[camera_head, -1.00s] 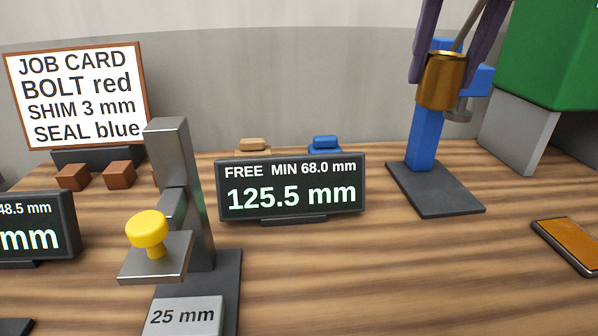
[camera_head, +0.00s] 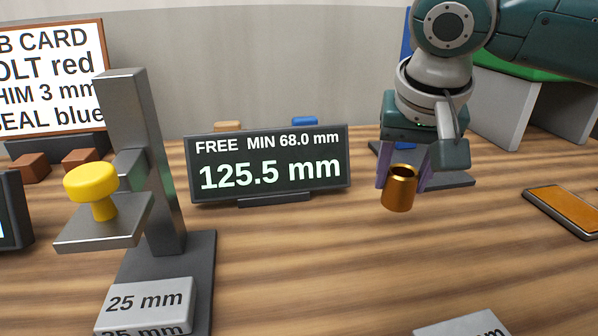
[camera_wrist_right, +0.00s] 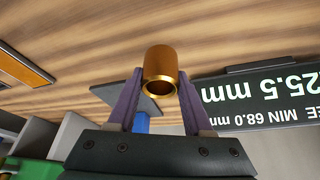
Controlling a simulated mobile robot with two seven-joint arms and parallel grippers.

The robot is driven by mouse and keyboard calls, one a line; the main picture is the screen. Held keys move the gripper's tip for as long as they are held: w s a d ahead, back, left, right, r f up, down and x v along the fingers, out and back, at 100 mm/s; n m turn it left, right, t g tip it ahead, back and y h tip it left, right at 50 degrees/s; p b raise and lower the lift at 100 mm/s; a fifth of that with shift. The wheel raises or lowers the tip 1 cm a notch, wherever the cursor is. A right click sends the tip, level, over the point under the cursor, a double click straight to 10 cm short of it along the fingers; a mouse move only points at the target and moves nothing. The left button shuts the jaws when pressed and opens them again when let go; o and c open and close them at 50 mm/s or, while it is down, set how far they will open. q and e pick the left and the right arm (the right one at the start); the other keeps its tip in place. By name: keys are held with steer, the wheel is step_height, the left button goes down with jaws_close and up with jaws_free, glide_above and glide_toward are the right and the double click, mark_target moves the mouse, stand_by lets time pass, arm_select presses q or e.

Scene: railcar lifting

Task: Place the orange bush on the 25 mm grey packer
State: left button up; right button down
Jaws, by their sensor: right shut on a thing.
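The orange bush (camera_head: 399,188) is a hollow copper-orange cylinder. My right gripper (camera_head: 402,172) is shut on it and holds it upright above the table, right of the display. In the right wrist view the bush (camera_wrist_right: 160,68) sits between the two purple fingers. The 25 mm grey packer (camera_head: 146,299) lies at the bottom left of the head view, on the dark base of a grey metal stand (camera_head: 140,150). The bush is well to the right of the packer and higher. My left gripper is not in view.
A display (camera_head: 268,164) reading 125.5 mm stands between the stand and the bush. A yellow knob (camera_head: 92,186) rises from the stand's plate. Another grey labelled block (camera_head: 462,325) is at the bottom edge. An orange-topped tray (camera_head: 565,208) lies at right. The table's middle front is clear.

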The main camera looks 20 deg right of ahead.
mark_target(396, 205)
steer(key=shift+f+b, duration=0.4)
steer(key=shift+f, duration=1.9)
steer(key=shift+f, duration=0.15)
steer(key=shift+c, duration=1.5)
jaws_free()
